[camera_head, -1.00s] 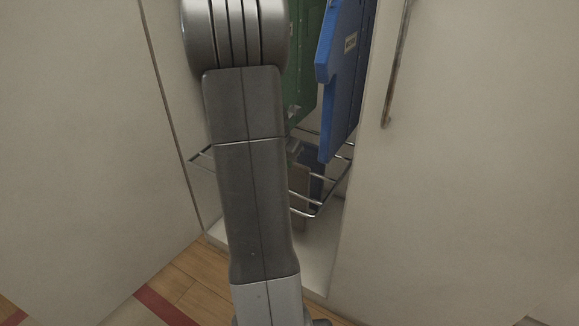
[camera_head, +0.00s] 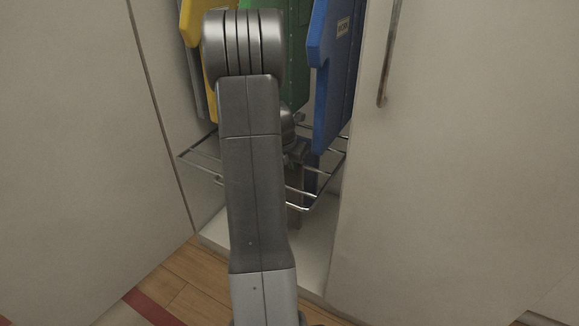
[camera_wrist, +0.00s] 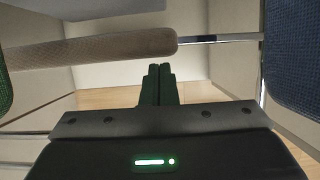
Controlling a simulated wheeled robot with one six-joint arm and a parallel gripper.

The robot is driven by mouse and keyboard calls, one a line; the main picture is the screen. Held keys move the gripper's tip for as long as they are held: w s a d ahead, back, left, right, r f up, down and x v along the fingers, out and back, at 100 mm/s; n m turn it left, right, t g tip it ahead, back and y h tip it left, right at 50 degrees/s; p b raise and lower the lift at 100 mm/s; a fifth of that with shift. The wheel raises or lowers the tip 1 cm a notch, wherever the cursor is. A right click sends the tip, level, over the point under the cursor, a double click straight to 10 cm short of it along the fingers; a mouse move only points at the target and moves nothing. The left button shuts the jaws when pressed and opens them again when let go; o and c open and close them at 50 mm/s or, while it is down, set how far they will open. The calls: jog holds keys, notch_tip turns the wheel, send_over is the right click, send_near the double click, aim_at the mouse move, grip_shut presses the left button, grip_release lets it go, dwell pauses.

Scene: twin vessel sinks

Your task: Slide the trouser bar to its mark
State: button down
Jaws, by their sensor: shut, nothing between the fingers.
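In the wrist view a thick beige bar (camera_wrist: 110,47) with a rounded end lies across the upper left, with a thin metal rod (camera_wrist: 230,38) running on to the right. It may be the trouser bar, but I cannot tell for sure. No mark can be made out. My gripper (camera_wrist: 159,72) is shut and empty. Its fingertips lie just below the beige bar's right end in the picture; I cannot tell whether they touch it. In the head view my arm hides most of the gripper and much of the wire rack (camera_head: 324,188).
A blue panel (camera_head: 333,85), a green panel (camera_head: 296,60) and a yellow panel (camera_head: 195,25) hang above the rack inside the narrow opening. A pale door (camera_head: 460,160) with a metal handle (camera_head: 391,55) stands right. A pale panel (camera_head: 75,150) stands left. Wooden floor (camera_head: 180,285) lies below.

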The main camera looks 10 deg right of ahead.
jog(key=w+d+p, duration=0.5)
jog(key=w+p, duration=0.2)
jog(key=p, duration=0.1)
jog(key=shift+w, duration=0.2)
jog(key=shift+d+r, duration=0.1)
jog(key=shift+r, duration=0.05)
dwell(0.4)
